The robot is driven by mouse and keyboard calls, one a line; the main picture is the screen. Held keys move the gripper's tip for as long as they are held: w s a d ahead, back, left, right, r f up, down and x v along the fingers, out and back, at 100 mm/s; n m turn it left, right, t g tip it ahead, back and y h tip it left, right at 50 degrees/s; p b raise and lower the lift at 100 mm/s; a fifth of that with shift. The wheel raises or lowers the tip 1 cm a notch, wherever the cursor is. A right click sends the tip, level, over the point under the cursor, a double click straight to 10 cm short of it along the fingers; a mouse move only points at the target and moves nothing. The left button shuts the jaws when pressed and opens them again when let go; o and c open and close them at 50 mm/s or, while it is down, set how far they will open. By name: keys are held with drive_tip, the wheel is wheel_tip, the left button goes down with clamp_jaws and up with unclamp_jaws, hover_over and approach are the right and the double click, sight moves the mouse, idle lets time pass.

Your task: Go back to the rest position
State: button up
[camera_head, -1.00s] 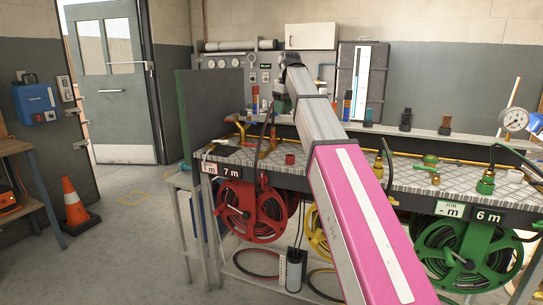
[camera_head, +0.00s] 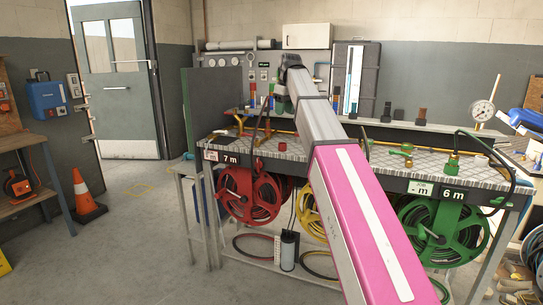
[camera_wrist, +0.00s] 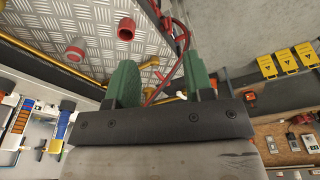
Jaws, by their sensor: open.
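My gripper (camera_wrist: 160,78) is open, with its two green fingers apart and nothing between them in the wrist view. In the head view my arm reaches forward over the bench, and the gripper end (camera_head: 283,103) points down at the back of it. The bench top (camera_wrist: 120,15) of metal tread plate lies below in the wrist view, with a red fitting (camera_wrist: 76,50) and a red cap (camera_wrist: 126,28) on it. A red hose (camera_wrist: 165,82) passes beyond the finger gap. A red reel (camera_head: 252,195), a yellow reel (camera_head: 308,212) and a green reel (camera_head: 443,230) hang under the bench.
An orange cone (camera_head: 85,197) stands on the floor at left, beside a wooden workbench (camera_head: 30,140). An open door (camera_head: 118,95) is behind it. A pressure gauge (camera_head: 482,111) stands at right. The floor between the cone and the hose bench is clear.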

drive_tip(key=s+d+f+m, duration=0.2)
drive_tip(key=f, duration=0.8)
drive_tip(key=s+d+f+m, duration=0.1)
drive_tip(key=s+d+f, duration=0.2)
drive_tip(key=f, duration=0.8)
drive_tip(key=s+d+f+m, duration=0.2)
drive_tip(key=f, duration=0.8)
drive_tip(key=s+d+f+m, duration=0.2)
drive_tip(key=s+d+f, duration=0.1)
drive_tip(key=s+f, duration=0.7)
drive_tip(key=s+d+f+m+g+h, duration=0.1)
drive_tip(key=s+d+f, duration=0.3)
drive_tip(key=s+f, duration=0.5)
wheel_tip(320, 180, down, 5)
drive_tip(key=shift+s+r+m, duration=0.15)
drive_tip(key=shift+s+m, duration=0.25)
drive_tip(key=shift+m, duration=0.3)
